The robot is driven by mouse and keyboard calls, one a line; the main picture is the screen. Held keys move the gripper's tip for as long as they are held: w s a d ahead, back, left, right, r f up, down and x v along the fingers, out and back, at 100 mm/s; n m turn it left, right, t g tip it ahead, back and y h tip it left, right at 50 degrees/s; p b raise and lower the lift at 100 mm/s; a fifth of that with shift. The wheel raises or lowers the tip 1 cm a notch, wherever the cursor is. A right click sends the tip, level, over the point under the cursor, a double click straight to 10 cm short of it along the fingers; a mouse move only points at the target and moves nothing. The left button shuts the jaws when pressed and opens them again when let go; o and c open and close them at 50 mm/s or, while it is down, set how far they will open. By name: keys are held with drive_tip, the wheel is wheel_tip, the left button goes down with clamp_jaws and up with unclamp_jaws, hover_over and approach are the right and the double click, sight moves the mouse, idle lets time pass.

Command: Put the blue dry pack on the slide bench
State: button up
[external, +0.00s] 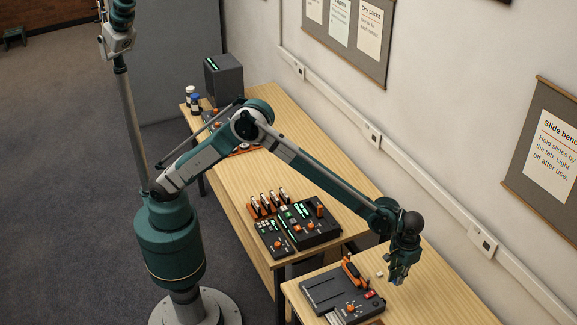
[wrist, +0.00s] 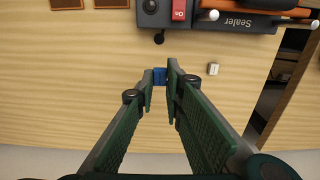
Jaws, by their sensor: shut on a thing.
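My gripper (external: 398,280) is low over the near wooden table, to the right of the sealer. In the wrist view my gripper (wrist: 160,78) has its two green-padded fingers closed on the small blue dry pack (wrist: 159,75) at their tips. In the external view I cannot make out the pack. I cannot tell whether it touches the table. A wall sign reading "Slide bench" (external: 550,150) hangs at the right, above the near table (external: 425,312). I cannot pick out a separate slide bench for certain.
A small white block (wrist: 213,69) lies just right of the fingertips. The dark sealer (wrist: 235,20) with a red switch is close by, also seen in the external view (external: 335,290). Brown squares (wrist: 72,4) lie at the wrist view's top left. The far table (external: 290,140) holds dark consoles (external: 310,228).

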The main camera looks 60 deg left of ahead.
hover_over(392, 297)
drive_tip(key=shift+f+b, duration=0.35)
drive_tip(key=shift+f, duration=2.8)
drive_tip(key=shift+f, duration=1.9)
drive_tip(key=shift+f+b, duration=0.1)
drive_tip(key=shift+b, duration=0.2)
drive_tip(key=o, duration=0.6)
drive_tip(key=shift+o, duration=0.3)
drive_tip(key=shift+r, duration=0.2)
wheel_tip(392, 297, up, 12)
drive_tip(key=shift+f+p, duration=0.1)
drive_tip(key=shift+p, duration=0.55)
